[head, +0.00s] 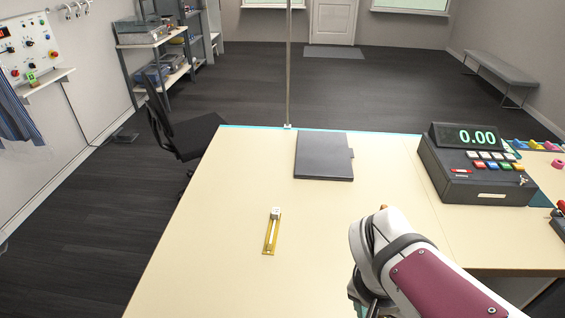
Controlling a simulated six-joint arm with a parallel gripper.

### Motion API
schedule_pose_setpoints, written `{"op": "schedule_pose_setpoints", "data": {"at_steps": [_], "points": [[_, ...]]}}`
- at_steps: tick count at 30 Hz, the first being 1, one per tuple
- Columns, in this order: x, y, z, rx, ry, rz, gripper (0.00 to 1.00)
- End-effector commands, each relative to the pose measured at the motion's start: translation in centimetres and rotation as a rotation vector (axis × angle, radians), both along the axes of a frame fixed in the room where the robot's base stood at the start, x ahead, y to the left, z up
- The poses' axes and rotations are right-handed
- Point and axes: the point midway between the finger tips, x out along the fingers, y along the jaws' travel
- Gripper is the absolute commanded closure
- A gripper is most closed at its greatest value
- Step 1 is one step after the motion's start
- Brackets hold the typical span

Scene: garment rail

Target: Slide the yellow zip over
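The yellow zip (271,236) lies on the pale table as a narrow strip with a lighter slot along its middle. A small whitish block (275,213) with a dark mark on top sits at its far end. My arm comes in from the lower right. Only a part of my gripper (366,302) shows, below the arm's wrist at the bottom of the view. It is to the right of the zip and nearer the camera, clear of it. Its fingertips are hidden.
A dark flat folder (323,156) lies behind the zip near the table's (220,210) far edge. A cash register (476,165) reading 0.00 stands at the right. A thin upright pole (289,70) rises at the far edge. The table around the zip is clear.

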Motion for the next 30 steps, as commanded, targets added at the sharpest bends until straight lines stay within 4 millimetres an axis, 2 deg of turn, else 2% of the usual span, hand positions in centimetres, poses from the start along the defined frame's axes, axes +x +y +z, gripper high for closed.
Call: {"op": "schedule_pose_setpoints", "data": {"at_steps": [1, 4, 6, 8, 9, 12, 15, 18, 22, 25, 30], "points": [[2.8, -0.3, -0.1, -0.062, -0.040, 0.017, 0.35], [8.8, -0.1, -0.1, -0.160, -0.159, 0.057, 0.35], [12.9, 1.0, -0.3, -0.203, -0.245, 0.099, 0.35], [16.1, 2.5, -0.8, -0.221, -0.314, 0.141, 0.35], [18.1, 3.8, -1.1, -0.224, -0.359, 0.172, 0.35], [22.5, 7.6, -2.6, -0.210, -0.456, 0.258, 0.35], [25.7, 12.0, -4.5, -0.167, -0.530, 0.348, 0.35], [27.5, 16.1, -6.7, -0.114, -0.571, 0.426, 0.35], [28.5, 19.8, -8.9, -0.057, -0.593, 0.494, 0.35], [28.7, 21.2, -9.8, -0.033, -0.598, 0.520, 0.35], [28.8, 21.7, -10.1, -0.025, -0.601, 0.528, 0.35]]}}
